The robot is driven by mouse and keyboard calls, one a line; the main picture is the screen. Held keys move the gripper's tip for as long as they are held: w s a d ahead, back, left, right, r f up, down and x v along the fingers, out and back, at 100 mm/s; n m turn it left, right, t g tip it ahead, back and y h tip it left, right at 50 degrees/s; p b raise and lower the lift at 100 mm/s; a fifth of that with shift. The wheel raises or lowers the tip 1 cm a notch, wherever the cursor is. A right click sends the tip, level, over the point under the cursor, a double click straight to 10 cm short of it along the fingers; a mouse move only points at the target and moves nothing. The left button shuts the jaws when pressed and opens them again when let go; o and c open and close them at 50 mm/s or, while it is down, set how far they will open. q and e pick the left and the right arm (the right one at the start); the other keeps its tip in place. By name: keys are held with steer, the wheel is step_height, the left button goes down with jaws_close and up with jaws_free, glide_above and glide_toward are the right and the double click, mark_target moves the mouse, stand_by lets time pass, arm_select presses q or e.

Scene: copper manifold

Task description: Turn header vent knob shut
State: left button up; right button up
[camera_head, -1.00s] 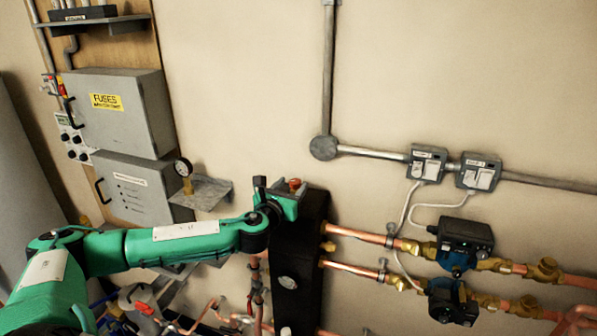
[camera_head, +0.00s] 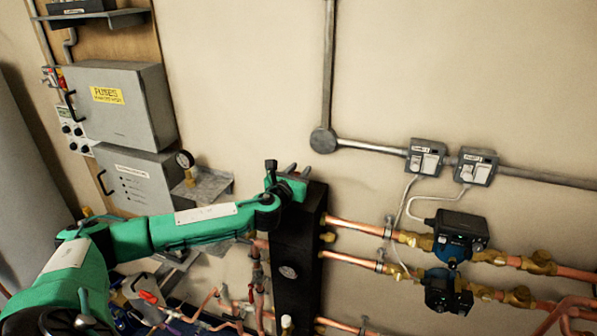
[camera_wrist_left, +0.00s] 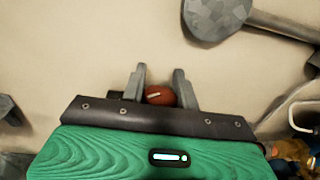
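The red-brown round knob (camera_wrist_left: 160,95) with a pale mark shows in the left wrist view. It sits between the two grey fingers of my left gripper (camera_wrist_left: 160,82) and nearly fills the gap. Its lower edge is cut off by the gripper body. I cannot tell whether the fingers press on it. In the head view my left gripper (camera_head: 296,170) is at the top of the black upright header (camera_head: 297,235), and the knob is hidden there. My right gripper is not in view.
Copper pipes and black pumps (camera_head: 462,232) run to the right of the header. The wall above is clear up to the conduit (camera_head: 330,75).

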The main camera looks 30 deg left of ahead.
arm_select(q)
steer(key=h+b, duration=0.1)
steer(key=m+h+b, duration=0.1)
steer(key=shift+f+m+h, duration=0.2)
steer(key=shift+m+h, duration=0.1)
steer(key=m+g+h+b, duration=0.3)
steer(key=m+h+b, duration=0.1)
steer(key=h+b, duration=0.1)
steer(key=d+m+g+h+b, duration=0.1)
steer(key=m+g+h+b, duration=0.2)
steer(key=h+b, duration=0.3)
steer(key=s+d+m+g+h+b, duration=0.1)
steer(key=m+g+h+b, duration=0.2)
steer(key=m+h+b, duration=0.2)
steer(key=shift+m+h+b, duration=0.3)
steer(key=shift+b, duration=1.25)
steer(key=m+g+b, duration=0.1)
steer(key=m+g+h, duration=0.1)
steer(key=g, duration=0.1)
steer(key=shift+s+r+g+b, duration=0.15)
steer(key=shift+r+g+b, duration=0.05)
steer(key=shift+g+b, duration=0.15)
steer(key=shift+s+d+r+m+g+h+b, duration=0.15)
steer(key=shift+m+g+h+b, duration=0.15)
steer(key=shift+m+g, duration=0.7)
steer(key=shift+s+a+f+m+g+h+b, duration=0.1)
steer(key=shift+s+m+g+h+b, duration=0.15)
steer(key=shift+m+g, duration=0.75)
steer(key=shift+g, duration=0.55)
